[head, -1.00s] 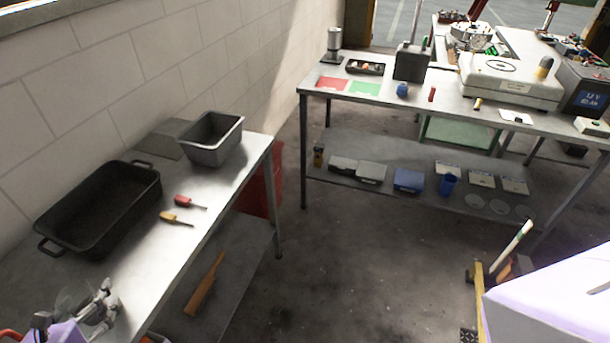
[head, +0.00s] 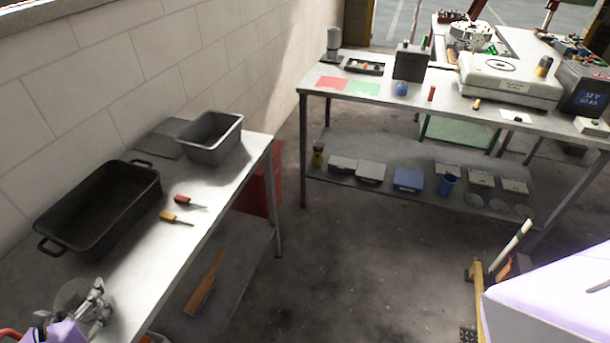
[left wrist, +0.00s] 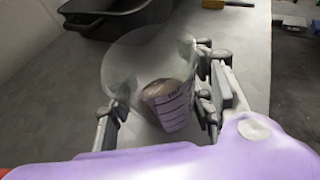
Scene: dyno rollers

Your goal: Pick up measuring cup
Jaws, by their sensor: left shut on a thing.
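The measuring cup (left wrist: 168,104) is clear, with dark graduation lines on its side. In the left wrist view it sits between the two fingers of my left gripper (left wrist: 160,118), which is shut on it. In the head view the cup (head: 70,294) shows as a faint clear round shape beside my left gripper (head: 82,318), at the lower left over the metal bench (head: 145,275). I cannot tell whether the cup's base touches the bench. My right gripper is not in view.
A black roasting tray (head: 103,208) and a grey bin (head: 211,140) stand on the bench beyond the cup. A red screwdriver (head: 186,202) and a yellow one (head: 172,217) lie near its right edge. A second bench (head: 440,100) stands farther back, with clear floor between.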

